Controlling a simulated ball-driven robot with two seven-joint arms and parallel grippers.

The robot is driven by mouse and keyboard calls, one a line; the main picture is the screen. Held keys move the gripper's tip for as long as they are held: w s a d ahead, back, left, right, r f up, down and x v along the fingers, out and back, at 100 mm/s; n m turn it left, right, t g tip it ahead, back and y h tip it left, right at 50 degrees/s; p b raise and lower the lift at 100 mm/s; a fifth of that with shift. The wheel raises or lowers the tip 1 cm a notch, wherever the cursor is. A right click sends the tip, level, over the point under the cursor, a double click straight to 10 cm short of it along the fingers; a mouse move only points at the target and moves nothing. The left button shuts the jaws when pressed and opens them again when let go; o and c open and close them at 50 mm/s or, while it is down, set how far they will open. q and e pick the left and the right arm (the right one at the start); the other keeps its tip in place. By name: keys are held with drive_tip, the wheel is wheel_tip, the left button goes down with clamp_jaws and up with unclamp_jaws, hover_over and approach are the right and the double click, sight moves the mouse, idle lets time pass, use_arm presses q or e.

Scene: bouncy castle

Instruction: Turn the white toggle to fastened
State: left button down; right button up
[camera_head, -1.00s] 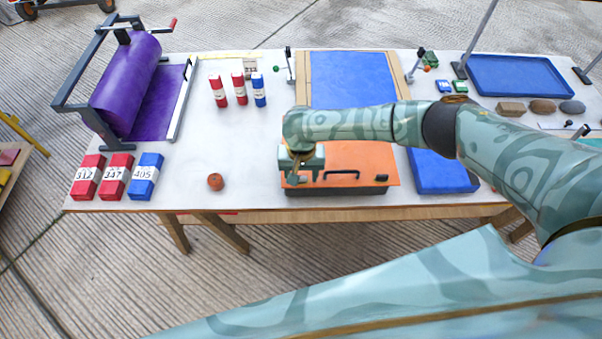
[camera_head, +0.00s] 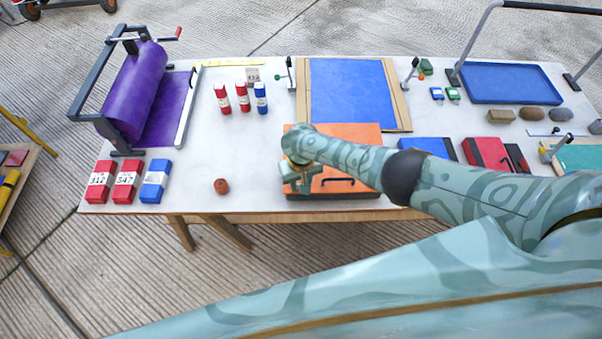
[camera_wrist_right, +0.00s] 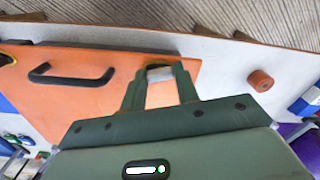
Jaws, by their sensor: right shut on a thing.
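The orange panel (camera_head: 350,135) lies flat on the table, with a black handle on it, and it also shows in the wrist view (camera_wrist_right: 100,85). My right gripper (camera_head: 297,187) is over the left end of the panel. In the wrist view my right gripper (camera_wrist_right: 160,75) has its fingers closed around a small whitish piece, the white toggle (camera_wrist_right: 160,72), at the panel's edge. The fingers hide most of the toggle, so its exact angle cannot be told. My left gripper is not in view.
An orange-brown cylinder (camera_head: 221,186) stands left of the panel. Red and blue numbered blocks (camera_head: 126,181) lie at the front left. A purple roller (camera_head: 135,92) stands at the back left, a blue sheet (camera_head: 350,90) behind the panel. A blue tray (camera_head: 515,83) is at the back right.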

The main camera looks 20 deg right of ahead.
drive_tip(key=shift+n, duration=0.9)
drive_tip(key=n, duration=0.4)
drive_tip(key=shift+n, duration=0.3)
drive_tip(key=n, duration=0.4)
drive_tip(key=shift+w, duration=0.1)
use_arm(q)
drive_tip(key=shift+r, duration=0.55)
use_arm(e)
drive_tip(key=shift+r+n, duration=0.1)
drive_tip(key=shift+n, duration=1.7)
drive_tip(key=shift+a, duration=0.1)
drive_tip(key=o, duration=1)
use_arm(q)
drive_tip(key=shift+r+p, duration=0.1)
drive_tip(key=shift+p, duration=0.2)
use_arm(e)
drive_tip(key=shift+r, duration=0.1)
